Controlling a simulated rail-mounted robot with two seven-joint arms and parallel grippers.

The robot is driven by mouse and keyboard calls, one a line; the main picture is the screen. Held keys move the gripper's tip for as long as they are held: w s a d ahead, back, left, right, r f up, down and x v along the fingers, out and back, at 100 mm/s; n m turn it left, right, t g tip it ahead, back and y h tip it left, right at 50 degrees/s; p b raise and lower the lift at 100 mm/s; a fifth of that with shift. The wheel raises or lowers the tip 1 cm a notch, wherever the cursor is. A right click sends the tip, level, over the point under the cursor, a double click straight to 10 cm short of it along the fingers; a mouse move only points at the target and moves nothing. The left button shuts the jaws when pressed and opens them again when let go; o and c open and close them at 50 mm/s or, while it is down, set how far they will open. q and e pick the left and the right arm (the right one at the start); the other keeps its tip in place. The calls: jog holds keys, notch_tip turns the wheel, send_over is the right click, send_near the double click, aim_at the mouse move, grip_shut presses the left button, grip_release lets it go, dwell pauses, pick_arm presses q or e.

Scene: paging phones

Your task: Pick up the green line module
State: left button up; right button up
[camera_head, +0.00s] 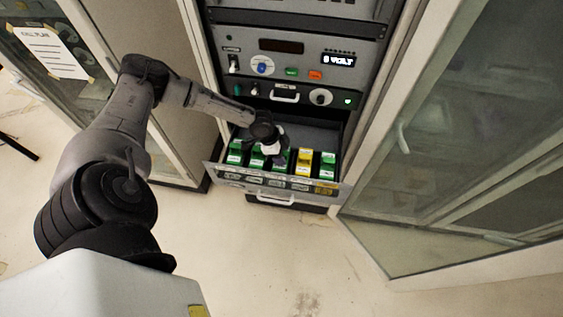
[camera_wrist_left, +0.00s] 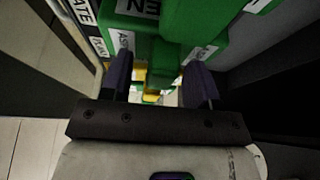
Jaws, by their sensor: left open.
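A row of green line modules stands in the open drawer (camera_head: 215,176) of the rack. One green module (camera_head: 235,154) is at the left end and another (camera_head: 327,163) at the right end. My left gripper (camera_head: 276,160) is over the middle of the row and hides part of the modules there. In the left wrist view its two dark fingers (camera_wrist_left: 160,88) are open, with a green module (camera_wrist_left: 160,52) ahead of and between them. My right gripper is not in view.
A yellow module (camera_head: 304,162) stands in the same row, right of the gripper. The drawer's labelled front and handle (camera_head: 276,199) face me. The rack panel (camera_head: 290,65) rises behind. A glass-door cabinet (camera_head: 460,160) stands close on the right.

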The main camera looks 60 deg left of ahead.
pick_arm(q)
grip_shut()
dwell(0.4)
jog(key=shift+r, duration=0.2)
